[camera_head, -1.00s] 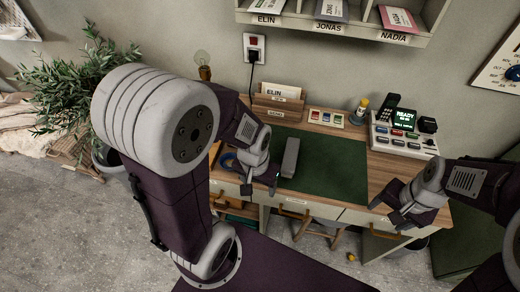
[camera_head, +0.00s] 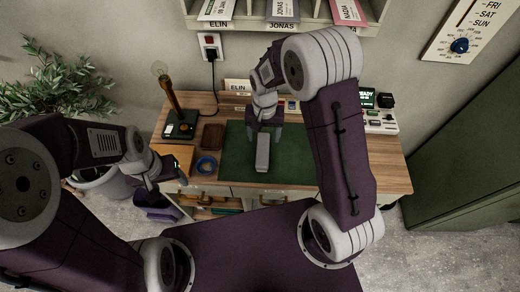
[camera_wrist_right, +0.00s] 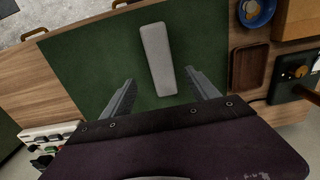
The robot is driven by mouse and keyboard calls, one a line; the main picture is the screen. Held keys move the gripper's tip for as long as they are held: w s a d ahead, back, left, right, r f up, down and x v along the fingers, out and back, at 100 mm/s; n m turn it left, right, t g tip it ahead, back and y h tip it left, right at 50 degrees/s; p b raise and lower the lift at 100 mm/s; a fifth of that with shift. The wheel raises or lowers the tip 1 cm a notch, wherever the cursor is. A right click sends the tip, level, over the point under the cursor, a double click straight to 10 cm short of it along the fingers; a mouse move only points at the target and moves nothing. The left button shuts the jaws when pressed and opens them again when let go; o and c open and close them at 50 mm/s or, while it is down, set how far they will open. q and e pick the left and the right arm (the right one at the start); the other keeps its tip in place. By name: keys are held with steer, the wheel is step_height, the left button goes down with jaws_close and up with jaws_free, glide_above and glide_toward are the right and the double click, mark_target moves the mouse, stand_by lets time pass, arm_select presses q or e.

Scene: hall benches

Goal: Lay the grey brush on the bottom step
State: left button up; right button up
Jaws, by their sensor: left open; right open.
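The grey brush (camera_head: 263,156), a plain grey bar, lies on the green mat (camera_head: 236,165) on the desk. It also shows in the right wrist view (camera_wrist_right: 157,52). My right gripper (camera_head: 264,132) is open above the mat at the brush's far end. In the wrist view its fingers (camera_wrist_right: 160,78) are spread on either side of that end, with gaps; I cannot tell how high they are. My left gripper (camera_head: 168,182) is open and empty at the desk's front left edge. No bottom step is recognisable in these views.
A blue bowl (camera_head: 206,166), a brown tray (camera_head: 212,137) and a lamp on a dark base (camera_head: 181,125) stand left of the mat. A button console (camera_head: 377,122) is at the back right. A green cabinet (camera_head: 465,150) stands right of the desk.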

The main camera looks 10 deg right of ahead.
mark_target(263, 149)
step_height(263, 149, down, 4)
steer(key=shift+w+a+r, duration=0.1)
steer(key=shift+r, duration=0.05)
step_height(263, 149, down, 5)
steer(key=shift+a+f, duration=0.1)
steer(key=shift+s, duration=0.2)
jaws_close()
steer(key=shift+r, duration=0.5)
steer(key=r, duration=0.3)
steer(key=shift+s+d+r, duration=0.25)
steer(key=shift+d+r, duration=0.15)
steer(key=s+d+r, duration=0.6)
steer(key=s+d, duration=0.1)
steer(key=d, duration=0.1)
